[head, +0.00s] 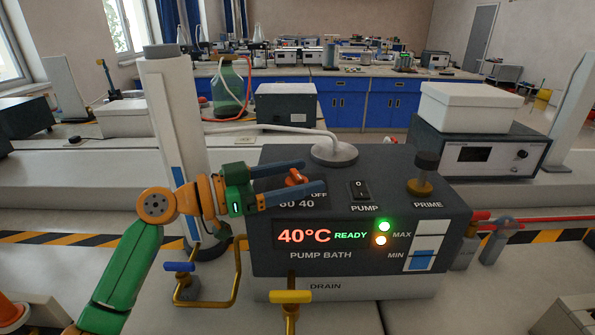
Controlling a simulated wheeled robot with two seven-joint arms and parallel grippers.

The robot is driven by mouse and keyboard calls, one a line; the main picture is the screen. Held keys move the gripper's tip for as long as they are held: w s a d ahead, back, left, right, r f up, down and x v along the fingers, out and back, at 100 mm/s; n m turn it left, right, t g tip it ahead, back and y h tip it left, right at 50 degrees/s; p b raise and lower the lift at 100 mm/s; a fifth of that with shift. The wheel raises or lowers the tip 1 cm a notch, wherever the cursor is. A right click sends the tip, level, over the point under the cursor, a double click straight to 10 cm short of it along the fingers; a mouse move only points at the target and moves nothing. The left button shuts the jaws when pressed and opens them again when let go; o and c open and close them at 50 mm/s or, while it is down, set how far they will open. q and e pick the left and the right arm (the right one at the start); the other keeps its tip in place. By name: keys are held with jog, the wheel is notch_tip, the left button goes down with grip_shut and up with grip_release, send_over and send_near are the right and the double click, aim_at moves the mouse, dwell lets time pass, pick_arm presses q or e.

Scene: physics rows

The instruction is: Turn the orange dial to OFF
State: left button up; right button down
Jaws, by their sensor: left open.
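The orange dial (296,178) sits on the sloped top of the dark pump bath (345,257), at its upper left. The label OFF shows to its right and the numbers 60 and 40 below it. Where its pointer sits is too small to tell. My left gripper (302,182) comes in from the left and is open, with one blue finger above the dial and one below it. The dial shows between the fingertips; I cannot tell whether they touch it. The display reads 40°C READY. My right gripper is not in view.
A PUMP switch (360,190) and a PRIME knob (426,172) stand right of the dial. A grey hose fitting (334,154) rises behind it. Blue (179,267) and yellow (290,297) valve handles stand in front. A white column (172,130) stands behind my left arm.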

pick_arm(q)
jog(key=shift+f, duration=0.1)
grip_shut()
jog(key=shift+n+t+p, duration=0.4)
jog(key=shift+t+p, duration=0.1)
jog(key=shift+p, duration=0.05)
jog(key=n+t+y+p, duration=0.2)
jog(key=p, duration=0.2)
jog(key=n+t+y+p, duration=0.2)
jog(key=p, duration=0.3)
jog(key=r+n+t+y+p, duration=0.1)
jog(key=n+t+y+p, duration=0.1)
jog(key=p, duration=0.3)
jog(key=shift+s+t, duration=0.1)
jog(key=shift+t, duration=0.4)
jog(key=shift+f+n+t+y+p, duration=0.2)
jog(key=shift+n+t+y+p, duration=0.35)
jog(key=shift+y, duration=0.4)
jog(key=shift+f+n+t+y+p, duration=0.2)
jog(key=shift+n+t+y+p, duration=0.15)
jog(key=shift+n+y+p, duration=0.45)
grip_release()
jog(key=shift+f, duration=0.1)
